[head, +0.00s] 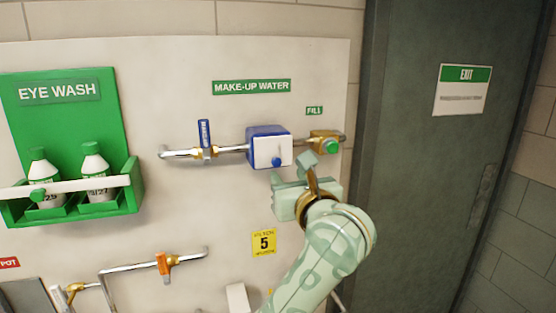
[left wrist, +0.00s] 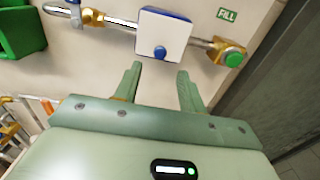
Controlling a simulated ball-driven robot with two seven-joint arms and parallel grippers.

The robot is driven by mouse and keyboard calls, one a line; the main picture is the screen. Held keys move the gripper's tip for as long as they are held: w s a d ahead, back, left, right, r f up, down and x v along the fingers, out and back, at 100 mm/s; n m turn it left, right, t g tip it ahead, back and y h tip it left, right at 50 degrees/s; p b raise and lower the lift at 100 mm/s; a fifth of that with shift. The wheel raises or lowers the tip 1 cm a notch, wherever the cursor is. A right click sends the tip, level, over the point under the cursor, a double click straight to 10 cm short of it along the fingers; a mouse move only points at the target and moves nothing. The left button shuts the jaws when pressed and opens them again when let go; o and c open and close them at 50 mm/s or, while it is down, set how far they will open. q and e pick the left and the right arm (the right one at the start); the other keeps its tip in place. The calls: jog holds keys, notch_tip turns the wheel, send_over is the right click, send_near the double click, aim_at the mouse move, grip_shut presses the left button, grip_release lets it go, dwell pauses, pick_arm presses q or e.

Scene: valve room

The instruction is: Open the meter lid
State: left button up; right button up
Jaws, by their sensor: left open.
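The meter is a blue box (head: 257,132) on the pipe under the MAKE-UP WATER sign, with a white lid (head: 267,153) over its front. A blue knob (head: 276,161) sits low on the lid. In the left wrist view the white lid (left wrist: 162,33) lies flat and looks shut, with the blue knob (left wrist: 159,52) at its lower edge. My left gripper (head: 294,172) is just below and right of the meter. In the left wrist view its open, empty fingers (left wrist: 159,71) are below the knob, one to each side. My right gripper is not in view.
A blue-handled valve (head: 205,140) is left of the meter, and a brass fitting with a green cap (head: 328,146) is close on its right. A green eye wash rack (head: 120,204) with bottles hangs at left. An orange-handled valve (head: 163,264) is below. A dark door (head: 420,190) stands at right.

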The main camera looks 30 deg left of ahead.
aim_at(277, 162)
pick_arm(q)
jog(key=p+x, duration=0.1)
jog(key=x, duration=0.7)
jog(key=shift+w+a, duration=0.1)
jog(key=shift+w, duration=0.05)
grip_shut()
